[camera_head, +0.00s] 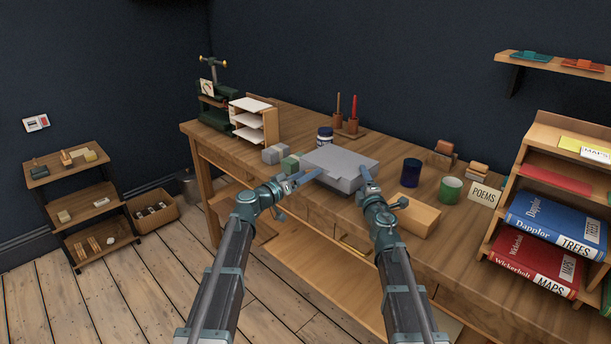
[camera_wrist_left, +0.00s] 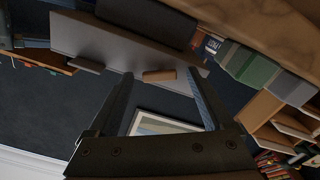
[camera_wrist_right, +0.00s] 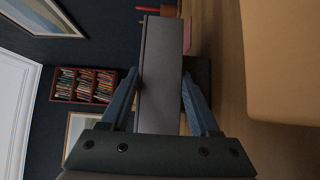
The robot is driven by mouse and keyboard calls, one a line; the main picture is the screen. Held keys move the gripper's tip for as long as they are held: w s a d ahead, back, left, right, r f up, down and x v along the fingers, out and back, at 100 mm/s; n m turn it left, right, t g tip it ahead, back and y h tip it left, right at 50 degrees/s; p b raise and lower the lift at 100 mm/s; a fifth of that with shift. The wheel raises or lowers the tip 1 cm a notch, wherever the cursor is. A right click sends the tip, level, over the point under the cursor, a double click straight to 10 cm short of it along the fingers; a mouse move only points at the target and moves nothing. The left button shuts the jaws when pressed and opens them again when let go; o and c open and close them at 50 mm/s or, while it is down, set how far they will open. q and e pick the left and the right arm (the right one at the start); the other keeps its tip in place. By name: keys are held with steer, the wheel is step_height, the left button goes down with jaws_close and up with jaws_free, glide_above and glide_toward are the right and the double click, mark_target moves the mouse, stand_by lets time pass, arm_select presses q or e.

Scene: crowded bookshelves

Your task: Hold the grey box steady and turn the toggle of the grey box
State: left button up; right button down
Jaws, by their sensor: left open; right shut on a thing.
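The grey box (camera_head: 340,163) lies flat on the wooden desk, near its front edge. My right gripper (camera_head: 365,174) is shut on the box's right end; the right wrist view shows the box (camera_wrist_right: 160,80) between its two fingers. My left gripper (camera_head: 307,178) is open at the box's front left side. In the left wrist view, a small brown toggle (camera_wrist_left: 159,76) sticks out from the grey box (camera_wrist_left: 105,43), between the open fingertips and apart from both. The toggle is not clear in the head view.
A dark blue cup (camera_head: 411,172), a green cup (camera_head: 450,189) and a wooden block (camera_head: 407,214) are to the right. The desk (camera_head: 300,127) has some clear room behind.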

arm_select(q)
steer(key=shift+c, duration=0.3)
jaws_close()
steer(key=shift+n, duration=0.3)
steer(key=n, duration=1.1)
steer(key=shift+n, duration=0.3)
stand_by(0.4)
steer(key=shift+a, duration=0.1)
